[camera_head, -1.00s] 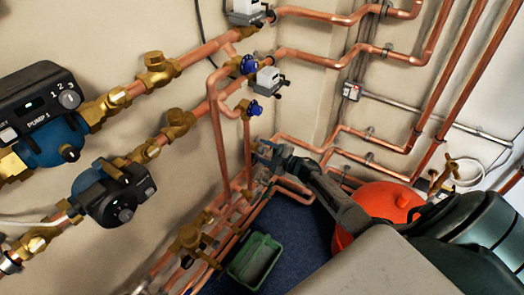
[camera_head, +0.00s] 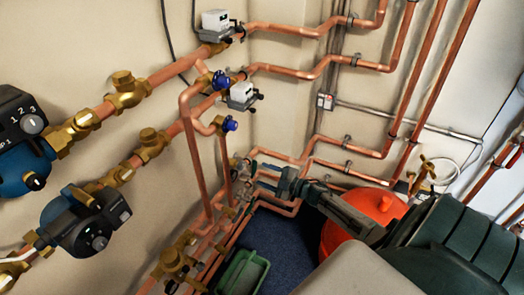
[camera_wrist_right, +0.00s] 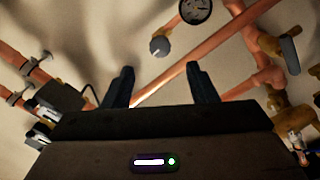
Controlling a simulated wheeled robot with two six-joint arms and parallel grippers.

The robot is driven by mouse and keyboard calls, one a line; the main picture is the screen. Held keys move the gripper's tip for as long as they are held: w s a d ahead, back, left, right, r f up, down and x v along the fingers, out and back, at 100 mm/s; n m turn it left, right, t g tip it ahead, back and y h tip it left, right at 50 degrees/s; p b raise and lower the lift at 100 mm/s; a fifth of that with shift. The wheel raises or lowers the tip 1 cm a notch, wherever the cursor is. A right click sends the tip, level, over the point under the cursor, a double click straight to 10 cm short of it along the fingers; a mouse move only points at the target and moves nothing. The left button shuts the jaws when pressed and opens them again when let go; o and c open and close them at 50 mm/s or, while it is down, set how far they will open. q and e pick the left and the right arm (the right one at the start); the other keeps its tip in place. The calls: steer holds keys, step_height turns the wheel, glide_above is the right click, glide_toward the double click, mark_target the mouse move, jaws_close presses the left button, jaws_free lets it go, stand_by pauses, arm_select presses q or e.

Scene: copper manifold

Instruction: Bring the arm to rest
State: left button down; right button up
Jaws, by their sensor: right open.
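My right arm comes in from the lower right in the head view. Its gripper (camera_head: 258,175) is at the far end, in front of the low copper pipes near the wall corner. In the right wrist view the two dark fingers of this gripper (camera_wrist_right: 160,72) stand apart. Nothing is between them but the view of the wall and a copper pipe (camera_wrist_right: 165,84) behind. I cannot tell how far the fingertips are from the pipes. My left gripper is not in view.
Copper pipes (camera_head: 300,70) line both walls. Pumps (camera_head: 88,220) and brass valves are on the left. Blue-handled valves (camera_head: 230,124) hang above the gripper. A green tray (camera_head: 243,275) is on the blue floor. An orange vessel (camera_head: 385,208) stands behind my right arm.

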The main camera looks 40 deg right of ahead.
steer(key=s+a+f+m+g+h, duration=0.1)
steer(key=s+f+m+g+h, duration=0.2)
steer(key=s+f, duration=0.45)
steer(key=s+a+f+m+g+h, duration=0.1)
steer(key=s+f+m+h, duration=0.25)
steer(key=f, duration=0.75)
steer(key=s+a+f+m+g+h, duration=0.1)
steer(key=s+f+m+g+h, duration=0.1)
steer(key=s+f+m, duration=0.5)
steer(key=s+a+f+g, duration=0.4)
steer(key=s+a+f, duration=0.2)
steer(key=s, duration=0.6)
steer(key=s+a+f+m+g, duration=0.1)
steer(key=s+a+f+g, duration=0.4)
steer(key=s+f, duration=0.5)
steer(key=s+a+y, duration=0.1)
steer(key=s+a, duration=0.1)
steer(key=shift+s+a, duration=0.25)
steer(key=shift+s, duration=0.15)
